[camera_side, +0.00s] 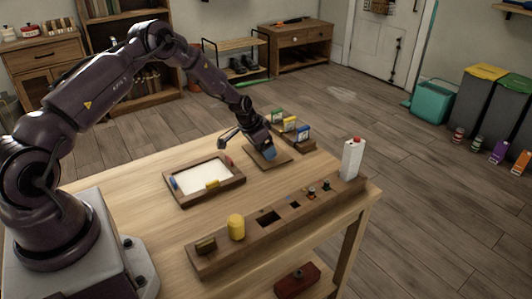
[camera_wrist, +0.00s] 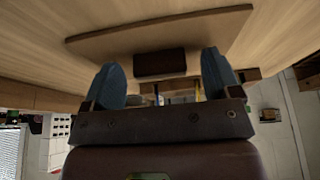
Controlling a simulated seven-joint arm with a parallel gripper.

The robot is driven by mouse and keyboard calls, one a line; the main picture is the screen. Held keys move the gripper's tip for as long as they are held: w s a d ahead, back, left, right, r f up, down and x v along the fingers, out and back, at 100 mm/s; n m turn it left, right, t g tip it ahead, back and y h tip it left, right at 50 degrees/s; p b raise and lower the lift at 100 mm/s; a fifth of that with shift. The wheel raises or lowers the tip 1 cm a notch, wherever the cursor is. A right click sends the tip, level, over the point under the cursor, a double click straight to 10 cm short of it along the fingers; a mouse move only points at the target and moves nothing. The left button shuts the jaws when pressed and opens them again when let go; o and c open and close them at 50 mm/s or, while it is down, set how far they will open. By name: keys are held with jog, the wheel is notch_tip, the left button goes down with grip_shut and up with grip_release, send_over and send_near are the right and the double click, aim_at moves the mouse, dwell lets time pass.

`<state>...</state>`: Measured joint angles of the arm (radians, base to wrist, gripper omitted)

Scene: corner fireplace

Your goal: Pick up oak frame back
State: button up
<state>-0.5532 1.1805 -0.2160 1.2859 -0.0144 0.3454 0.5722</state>
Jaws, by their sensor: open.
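The oak frame back (camera_side: 282,159) looks to be the thin flat wooden board lying on the table, beyond the frame. In the wrist view the board (camera_wrist: 110,38) fills the upper middle, with a dark block (camera_wrist: 160,63) like a handle on it. My gripper (camera_side: 266,153) is over the board, pointing down. In the wrist view its two blue fingers (camera_wrist: 163,75) are apart, one on each side of the dark block, with nothing held. Whether the fingers touch the block or board cannot be told. A wooden frame (camera_side: 203,201) with a white inside and coloured tabs lies left of the board.
A rack (camera_side: 305,143) with several coloured cards stands just behind the board. The table (camera_side: 130,190) is bare left of the frame.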

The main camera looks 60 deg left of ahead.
jog(key=c, duration=0.9)
jog(key=shift+r, duration=0.15)
